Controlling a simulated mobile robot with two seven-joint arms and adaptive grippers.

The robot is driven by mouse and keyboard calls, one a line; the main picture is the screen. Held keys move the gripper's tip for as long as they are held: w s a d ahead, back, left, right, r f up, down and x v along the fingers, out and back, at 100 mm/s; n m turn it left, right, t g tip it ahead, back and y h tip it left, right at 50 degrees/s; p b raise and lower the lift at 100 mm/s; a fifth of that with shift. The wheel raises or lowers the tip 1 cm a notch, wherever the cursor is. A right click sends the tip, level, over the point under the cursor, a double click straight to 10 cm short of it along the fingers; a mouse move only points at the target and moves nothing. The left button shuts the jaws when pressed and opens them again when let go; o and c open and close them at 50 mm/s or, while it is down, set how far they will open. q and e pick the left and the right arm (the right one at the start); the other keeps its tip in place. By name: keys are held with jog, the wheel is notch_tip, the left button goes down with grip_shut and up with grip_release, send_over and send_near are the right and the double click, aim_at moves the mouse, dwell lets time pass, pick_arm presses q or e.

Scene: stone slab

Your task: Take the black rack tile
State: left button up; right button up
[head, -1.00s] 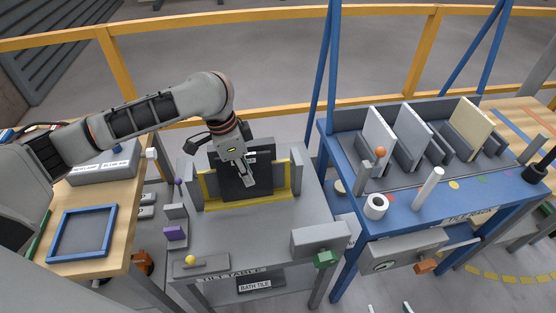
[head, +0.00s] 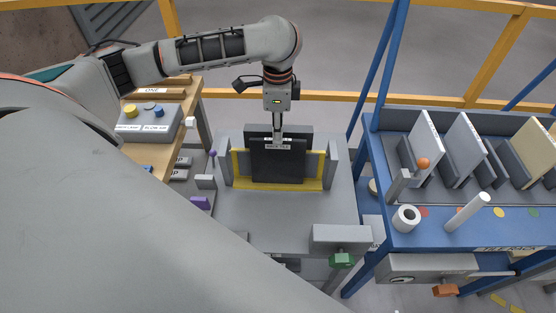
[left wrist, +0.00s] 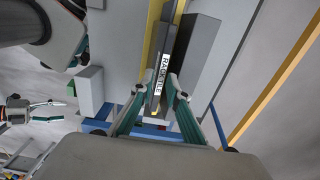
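The black rack tile (head: 278,166) stands upright on the tilt table, in front of a larger dark back plate (head: 309,131). It carries a white label along its top; the label reads RACK TILE in the left wrist view (left wrist: 163,75). My left gripper (head: 278,139) points down at the tile's top edge. In the left wrist view its two fingertips (left wrist: 160,82) are apart, one on each side of the labelled edge; whether they press on it I cannot tell. My right gripper (left wrist: 48,111) shows small at the left of that view, fingers apart and empty.
A yellow frame (head: 238,170) and grey side posts flank the tile. A grey box (head: 340,238) with a green knob (head: 342,260) sits at the table's front right. A blue rack (head: 440,226) with upright panels stands at right. The table's front middle is bare.

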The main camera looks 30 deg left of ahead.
pick_arm(q)
jog(key=shift+f, duration=1.2)
grip_shut()
jog(key=shift+w+r, duration=0.1)
jog(key=shift+r, duration=0.15)
